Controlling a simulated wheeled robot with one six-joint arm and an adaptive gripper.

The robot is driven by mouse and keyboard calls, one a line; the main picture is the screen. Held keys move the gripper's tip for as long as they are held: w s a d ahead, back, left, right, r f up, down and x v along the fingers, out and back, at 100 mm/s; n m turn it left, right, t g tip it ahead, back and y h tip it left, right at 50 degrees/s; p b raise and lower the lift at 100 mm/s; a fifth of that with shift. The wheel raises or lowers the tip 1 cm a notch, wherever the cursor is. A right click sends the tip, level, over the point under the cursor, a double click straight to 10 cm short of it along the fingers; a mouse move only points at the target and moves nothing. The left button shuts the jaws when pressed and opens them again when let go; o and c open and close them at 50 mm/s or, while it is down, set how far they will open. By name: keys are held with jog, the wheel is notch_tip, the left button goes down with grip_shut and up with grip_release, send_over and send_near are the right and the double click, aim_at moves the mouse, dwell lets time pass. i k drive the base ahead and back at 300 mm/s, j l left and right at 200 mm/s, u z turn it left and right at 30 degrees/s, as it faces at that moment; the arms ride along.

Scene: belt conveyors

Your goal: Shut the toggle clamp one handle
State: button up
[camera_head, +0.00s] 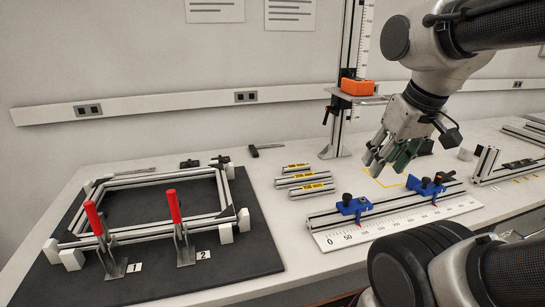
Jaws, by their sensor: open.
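Two toggle clamps with red handles stand at the front of a metal frame (150,178) on a dark mat (225,262). Toggle clamp one (98,228), by the label "1" (134,267), is on the left; its red handle points up with a slight lean. Toggle clamp two (178,222), by the label "2" (203,254), is to its right, its handle also upright. My gripper (383,168) is open and empty, pointing down above the bench, well to the right of both clamps.
A rail with blue stops (353,205) and a white ruler (400,226) lie below my gripper. Short labelled profiles (305,180) lie between frame and rail. A vertical post with an orange block (357,86) stands behind. Bare bench (285,225) shows right of the mat.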

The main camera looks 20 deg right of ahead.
aim_at(90, 206)
jog(key=j+u, duration=0.75)
jog(key=j, duration=0.2)
